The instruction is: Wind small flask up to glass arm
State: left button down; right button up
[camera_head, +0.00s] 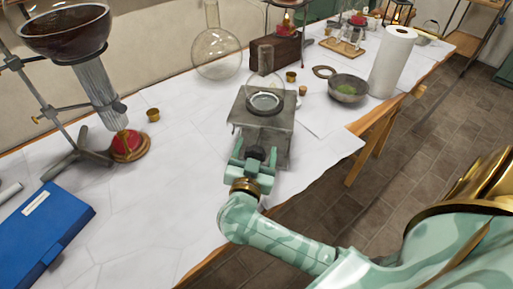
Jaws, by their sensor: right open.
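A grey lab jack (277,136) stands on the white-covered table, with a dark ring (265,102) on its top plate. A faint, clear rounded glass shape (259,84), which looks like the small flask, shows over the ring; its outline is hard to make out. A dark knob (256,153) is on the jack's near side. My right gripper (254,160) is open at the knob, with its pale green fingers around it; I cannot tell whether they touch. No glass arm can be clearly made out. My left gripper is not in view.
A large clear flask (217,56) and a brown box (275,52) stand behind the jack. A stone bowl (348,88) and paper roll (392,62) are at right. A stand with a brown bowl (66,32), a red burner (129,145) and a blue book (45,232) are at left.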

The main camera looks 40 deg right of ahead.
jog(key=shift+c, duration=1)
jog(key=c, duration=0.8)
jog(key=shift+r, duration=0.1)
